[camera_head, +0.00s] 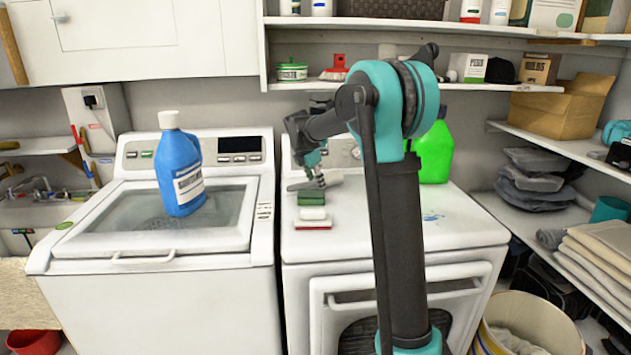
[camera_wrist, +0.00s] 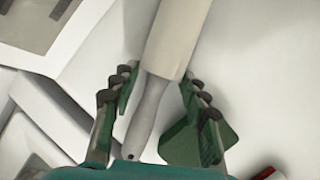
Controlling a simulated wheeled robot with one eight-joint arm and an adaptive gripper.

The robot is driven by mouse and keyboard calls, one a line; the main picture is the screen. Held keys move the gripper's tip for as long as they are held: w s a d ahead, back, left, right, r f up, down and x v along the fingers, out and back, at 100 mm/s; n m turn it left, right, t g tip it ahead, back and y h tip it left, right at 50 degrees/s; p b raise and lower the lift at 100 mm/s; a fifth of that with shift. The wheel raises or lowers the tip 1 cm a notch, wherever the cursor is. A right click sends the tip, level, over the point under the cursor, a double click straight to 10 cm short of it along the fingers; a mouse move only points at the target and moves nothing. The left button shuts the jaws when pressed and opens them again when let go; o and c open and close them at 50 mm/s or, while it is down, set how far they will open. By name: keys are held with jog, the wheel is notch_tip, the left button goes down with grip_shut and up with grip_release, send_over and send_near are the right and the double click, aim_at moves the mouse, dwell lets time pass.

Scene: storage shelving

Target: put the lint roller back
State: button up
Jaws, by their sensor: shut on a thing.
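The lint roller has a pale cylinder (camera_wrist: 178,38) and a grey handle (camera_wrist: 147,115) in the wrist view. In the head view the lint roller (camera_head: 332,178) is small, at the back left of the dryer top. My gripper (camera_wrist: 157,92) has its green fingers on either side of the handle end and is shut on the lint roller. In the head view my gripper (camera_head: 318,179) is low over the dryer top, partly behind my arm. I cannot tell whether the roller touches the surface.
A blue bottle (camera_head: 180,165) stands on the washer; a green jug (camera_head: 435,153) stands behind my arm. The upper shelf (camera_head: 430,86) holds several items.

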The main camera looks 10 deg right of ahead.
jog(key=o, duration=1.1)
jog(key=shift+f, duration=0.1)
jog(key=v, duration=1.2)
